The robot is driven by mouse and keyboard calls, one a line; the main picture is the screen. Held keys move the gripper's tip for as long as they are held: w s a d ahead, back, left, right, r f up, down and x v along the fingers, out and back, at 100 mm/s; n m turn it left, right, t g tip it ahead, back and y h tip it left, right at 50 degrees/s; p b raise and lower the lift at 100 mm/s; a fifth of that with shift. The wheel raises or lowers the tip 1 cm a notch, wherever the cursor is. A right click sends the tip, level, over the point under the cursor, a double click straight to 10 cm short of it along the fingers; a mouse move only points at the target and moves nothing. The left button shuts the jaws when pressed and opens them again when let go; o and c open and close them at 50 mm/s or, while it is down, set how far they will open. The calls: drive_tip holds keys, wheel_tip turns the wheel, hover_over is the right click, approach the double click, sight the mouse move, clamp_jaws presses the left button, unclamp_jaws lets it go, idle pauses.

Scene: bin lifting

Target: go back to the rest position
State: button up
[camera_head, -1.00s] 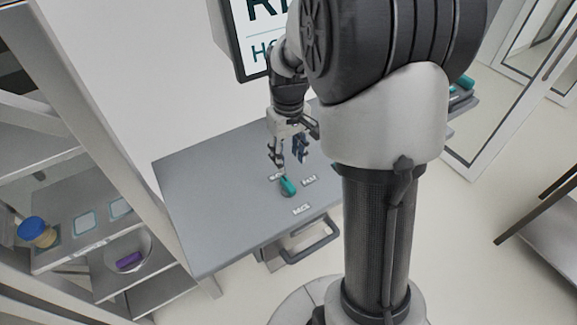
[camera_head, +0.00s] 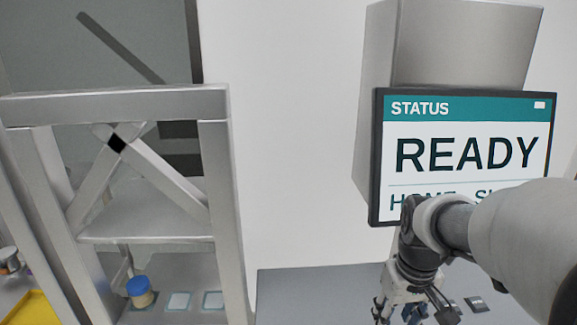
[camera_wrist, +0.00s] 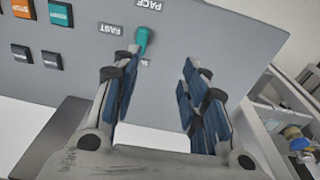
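My gripper (camera_wrist: 160,66) is open, with its blue-padded fingers apart and nothing between them. In the head view my gripper (camera_head: 402,312) is at the bottom edge, over the grey control table (camera_head: 310,290) and below the status screen. In the wrist view a teal lever (camera_wrist: 142,40) stands on the grey panel (camera_wrist: 215,35) between labels reading PACE and FAST. It lies beyond the left fingertip and looks clear of the fingers. My gripper's lowest part is cut off in the head view.
A status screen (camera_head: 465,150) reading READY hangs behind my arm. A metal rack (camera_head: 222,180) stands at the left, with a blue-lidded jar (camera_head: 139,291) on its shelf. An orange button (camera_wrist: 20,8) and a teal button (camera_wrist: 60,13) sit on the panel. The white wall between is clear.

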drive_tip(key=s+a+t+b, duration=0.1)
drive_tip(key=s+a, duration=0.3)
drive_tip(key=s, duration=0.4)
drive_tip(key=s+a+t+b, duration=0.2)
drive_tip(key=s+a+b, duration=0.1)
drive_tip(key=s, duration=0.5)
drive_tip(key=shift+a+r, duration=0.2)
drive_tip(key=shift+a, duration=0.25)
